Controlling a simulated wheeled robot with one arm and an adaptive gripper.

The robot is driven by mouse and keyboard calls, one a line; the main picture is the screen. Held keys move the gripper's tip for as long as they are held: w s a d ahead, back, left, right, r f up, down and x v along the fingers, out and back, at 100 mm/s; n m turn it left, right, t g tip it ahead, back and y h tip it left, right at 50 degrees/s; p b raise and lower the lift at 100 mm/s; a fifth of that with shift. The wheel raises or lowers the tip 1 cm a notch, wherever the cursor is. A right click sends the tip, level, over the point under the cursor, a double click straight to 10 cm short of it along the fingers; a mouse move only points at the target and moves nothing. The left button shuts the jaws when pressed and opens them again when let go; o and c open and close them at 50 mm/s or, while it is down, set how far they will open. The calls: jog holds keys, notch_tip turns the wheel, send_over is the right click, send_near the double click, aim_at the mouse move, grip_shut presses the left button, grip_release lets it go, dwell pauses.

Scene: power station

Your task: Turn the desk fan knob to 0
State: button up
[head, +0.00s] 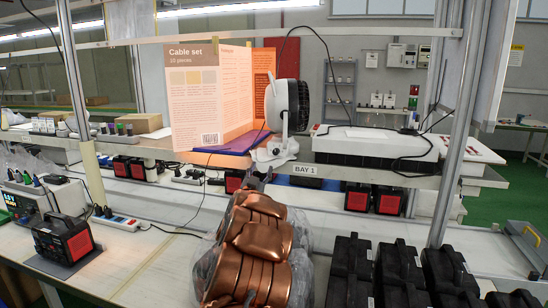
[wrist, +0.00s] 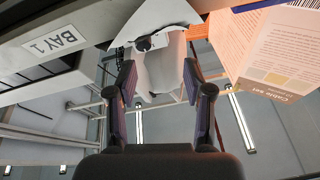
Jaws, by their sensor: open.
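The white and black desk fan (head: 287,108) stands on the raised shelf at the BAY 1 label, on a white base (head: 275,151). In the wrist view, the fan's white base (wrist: 160,70) shows between and beyond my fingers. A small dark knob (wrist: 145,43) shows on it, slightly left of the middle between the fingertips. My gripper (wrist: 158,74) is open, with a finger on each side and nothing held. The knob's setting is too small to read. In the head view my copper-coloured arm mostly hides the gripper.
A cable set booklet (head: 207,95) stands left of the fan, and it also shows at right in the wrist view (wrist: 275,50). A white box (head: 375,145) with black cables lies right of the fan. The BAY 1 label (head: 306,170) is on the shelf edge. Black cases (head: 350,265) stand below.

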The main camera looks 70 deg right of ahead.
aim_at(275, 153)
jog(key=shift+m+g+h, duration=0.3)
jog(key=shift+g, duration=0.2)
jog(key=shift+s+d+r+p, duration=0.25)
jog(key=shift+d+r+p, duration=0.2)
jog(key=shift+d, duration=0.9)
jog(key=shift+s+d+r+p, duration=0.35)
jog(key=shift+d+r, duration=0.25)
jog(key=shift+d, duration=0.7)
jog(key=shift+s+d+r+p, duration=0.2)
jog(key=shift+d+r+p, duration=0.3)
jog(key=shift+d, duration=0.85)
jog(key=shift+c, duration=0.2)
grip_shut()
